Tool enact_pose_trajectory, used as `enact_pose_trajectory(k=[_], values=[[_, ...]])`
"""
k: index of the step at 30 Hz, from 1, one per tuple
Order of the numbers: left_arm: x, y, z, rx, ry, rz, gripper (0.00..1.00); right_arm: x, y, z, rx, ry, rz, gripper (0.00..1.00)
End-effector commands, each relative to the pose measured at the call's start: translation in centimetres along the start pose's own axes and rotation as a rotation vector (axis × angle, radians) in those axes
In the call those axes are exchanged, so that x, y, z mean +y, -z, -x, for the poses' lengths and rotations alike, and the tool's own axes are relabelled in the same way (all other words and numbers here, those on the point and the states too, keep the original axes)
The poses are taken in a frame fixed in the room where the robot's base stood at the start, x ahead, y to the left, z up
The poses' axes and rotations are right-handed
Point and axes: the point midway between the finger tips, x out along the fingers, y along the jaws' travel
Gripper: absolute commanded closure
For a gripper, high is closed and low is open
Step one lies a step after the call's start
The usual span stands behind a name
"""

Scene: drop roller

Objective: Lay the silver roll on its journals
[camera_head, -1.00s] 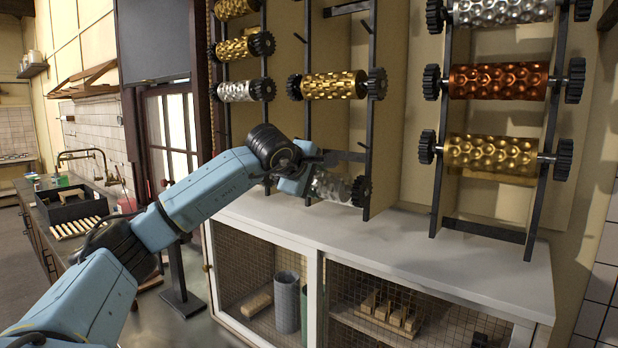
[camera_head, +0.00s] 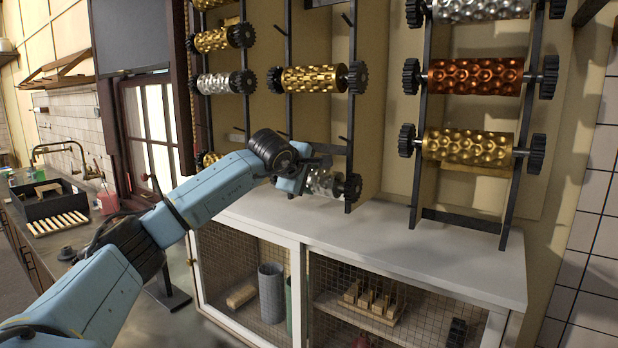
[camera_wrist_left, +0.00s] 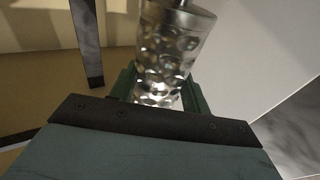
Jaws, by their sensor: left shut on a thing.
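The silver roll (camera_head: 322,184) has a dimpled surface and a black gear (camera_head: 353,187) at its right end. It is at the lower part of the middle rack, just above the white counter. My left gripper (camera_head: 296,180) is on its left part and partly hides it. In the left wrist view the silver roll (camera_wrist_left: 168,50) sits between the green fingers of the left gripper (camera_wrist_left: 158,92), which is shut on it. I cannot tell whether the roll touches the rack. The right gripper does not show.
The middle rack (camera_head: 350,120) holds a gold roll (camera_head: 314,79) higher up. The right rack (camera_head: 420,190) carries silver, copper and gold rolls. The left rack holds more rolls. The white counter (camera_head: 430,245) is clear in front, above mesh-fronted cabinets.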

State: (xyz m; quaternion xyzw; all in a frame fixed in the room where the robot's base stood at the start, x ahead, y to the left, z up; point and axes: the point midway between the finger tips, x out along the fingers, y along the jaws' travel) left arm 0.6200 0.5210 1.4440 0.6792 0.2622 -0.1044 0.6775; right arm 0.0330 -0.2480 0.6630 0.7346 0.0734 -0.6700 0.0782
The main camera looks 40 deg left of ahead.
Motion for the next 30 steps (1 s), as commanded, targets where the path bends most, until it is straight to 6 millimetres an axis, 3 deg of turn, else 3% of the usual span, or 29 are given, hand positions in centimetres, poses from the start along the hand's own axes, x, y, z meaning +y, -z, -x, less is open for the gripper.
enact_pose_trajectory(k=[10,11,16,25,30], values=[[0.4,0.0,0.2,-0.002,-0.013,0.002,1.00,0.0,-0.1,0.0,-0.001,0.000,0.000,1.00],[0.4,0.0,0.2,-0.002,-0.013,0.002,0.50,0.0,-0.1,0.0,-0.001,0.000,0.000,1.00],[0.3,0.0,0.1,-0.001,-0.009,0.001,0.28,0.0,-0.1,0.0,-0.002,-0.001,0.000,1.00],[-0.4,0.0,-0.1,0.001,0.009,-0.001,0.28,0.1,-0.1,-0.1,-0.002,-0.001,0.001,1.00],[-0.3,0.0,1.4,0.001,0.001,-0.002,0.28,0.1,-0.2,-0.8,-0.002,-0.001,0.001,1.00]])
